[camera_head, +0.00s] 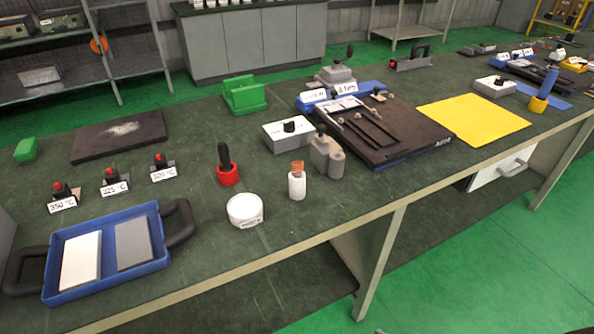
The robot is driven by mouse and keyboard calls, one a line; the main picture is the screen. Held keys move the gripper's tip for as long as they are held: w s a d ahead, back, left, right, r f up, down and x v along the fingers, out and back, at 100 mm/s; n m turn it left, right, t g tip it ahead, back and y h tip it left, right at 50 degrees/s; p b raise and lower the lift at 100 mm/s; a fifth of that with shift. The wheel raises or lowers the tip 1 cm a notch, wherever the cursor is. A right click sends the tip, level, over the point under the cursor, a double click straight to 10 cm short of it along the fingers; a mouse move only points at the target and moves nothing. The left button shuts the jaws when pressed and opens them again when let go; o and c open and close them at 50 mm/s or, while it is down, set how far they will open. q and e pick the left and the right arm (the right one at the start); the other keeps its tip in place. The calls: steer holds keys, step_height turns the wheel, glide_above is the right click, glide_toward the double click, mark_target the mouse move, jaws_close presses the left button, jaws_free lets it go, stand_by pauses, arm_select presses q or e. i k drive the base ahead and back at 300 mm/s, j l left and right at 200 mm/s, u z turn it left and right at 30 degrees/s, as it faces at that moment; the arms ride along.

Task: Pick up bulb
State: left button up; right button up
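No thing on the bench shows clearly as a bulb. A small white bottle-like piece with an orange-brown top (297,182) stands upright near the front edge of the bench. I cannot tell whether it is the bulb. A round white container (245,209) is at its left, apart from it. A red holder with a black handle (228,173) stands behind them. A grey piece with a dark knob (326,157) stands behind and right of the white bottle-like piece. Neither of my grippers shows in the head view.
A blue tray (108,290) with dark handles holds a white and a grey slab at front left. Several labelled red-knobbed pieces (114,184) stand behind it. A dark plate fixture (400,143) and yellow mat (474,120) lie right on the green bench (210,285).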

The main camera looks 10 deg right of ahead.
mark_target(297, 174)
steer(key=u, duration=0.7)
steer(key=l+u, duration=0.15)
steer(key=u, duration=0.3)
steer(key=k+l+u, duration=0.1)
steer(key=u, duration=0.3)
steer(key=k+l, duration=0.2)
steer(key=l, duration=0.2)
steer(key=k+l, duration=0.2)
steer(key=l, duration=0.2)
steer(key=k+l, duration=0.2)
steer(key=l, duration=0.2)
steer(key=i, duration=0.5)
